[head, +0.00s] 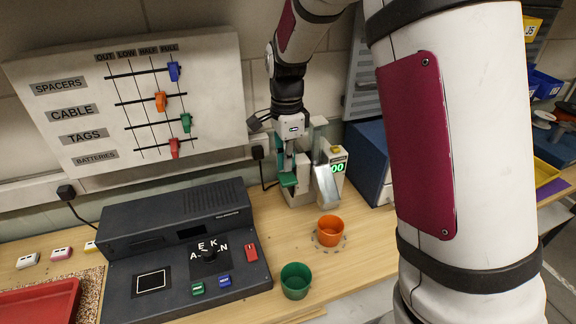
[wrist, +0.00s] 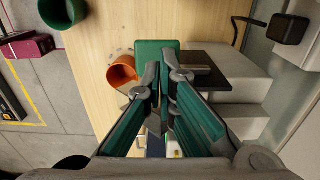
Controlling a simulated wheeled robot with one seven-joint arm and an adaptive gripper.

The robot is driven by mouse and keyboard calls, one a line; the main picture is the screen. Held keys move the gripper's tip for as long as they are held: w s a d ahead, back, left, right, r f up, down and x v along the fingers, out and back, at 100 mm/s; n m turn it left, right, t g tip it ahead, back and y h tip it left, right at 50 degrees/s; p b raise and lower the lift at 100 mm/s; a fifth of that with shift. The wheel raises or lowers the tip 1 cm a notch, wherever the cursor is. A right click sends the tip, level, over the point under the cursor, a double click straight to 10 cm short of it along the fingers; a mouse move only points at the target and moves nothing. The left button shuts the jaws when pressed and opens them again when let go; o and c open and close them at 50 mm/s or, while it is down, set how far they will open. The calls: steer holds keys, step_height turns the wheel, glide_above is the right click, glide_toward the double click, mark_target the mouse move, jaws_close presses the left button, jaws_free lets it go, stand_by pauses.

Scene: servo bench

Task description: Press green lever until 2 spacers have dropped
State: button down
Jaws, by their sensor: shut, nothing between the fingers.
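The dispenser (head: 299,193) stands on the bench with a small green-lit display (head: 337,168) that reads 00 and a metal chute (head: 326,184) at its front. The green lever (wrist: 155,48) shows as a flat green plate just ahead of my fingertips in the wrist view. My gripper (wrist: 164,78) is shut and empty, pointing down over the lever; I cannot tell whether it touches. In the head view my gripper (head: 286,168) partly covers the lever. An orange cup (head: 330,231) stands below the chute; no spacer is visible in it.
A green cup (head: 295,281) stands near the bench's front edge. A dark console (head: 180,245) with buttons and a knob is at left. A wall board (head: 130,100) carries coloured sliders. A red tray (head: 40,305) lies at far left.

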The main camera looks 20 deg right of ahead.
mark_target(287, 176)
steer(key=shift+f, duration=0.9)
steer(key=shift+f, duration=2.15)
